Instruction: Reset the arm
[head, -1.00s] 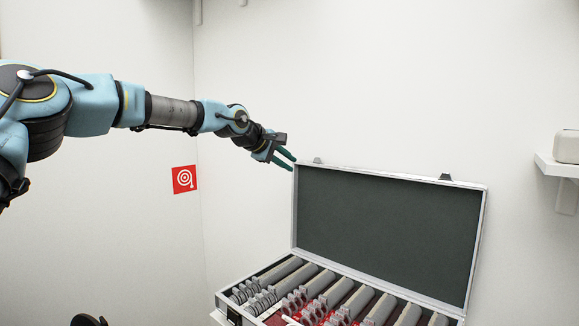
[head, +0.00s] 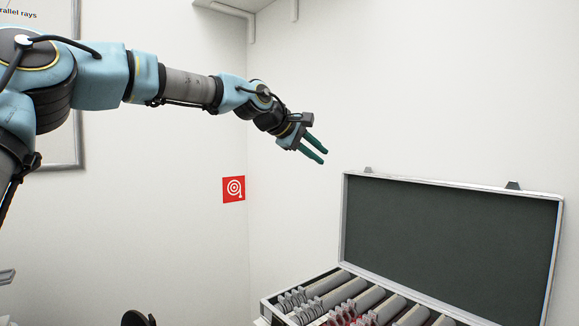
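My arm (head: 185,84) reaches out from the left edge across the upper part of the head view. My gripper (head: 318,151) is at its end, with two green fingers apart and nothing between them. It points to the right and down, in the air to the upper left of the open case's lid.
An open case (head: 450,245) with a dark-lined lid holds rows of grey-handled lenses (head: 330,284) at the lower right. A red sign (head: 234,189) is on the wall. A shelf (head: 240,4) is at the top. A dark rounded object (head: 137,318) shows at the bottom.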

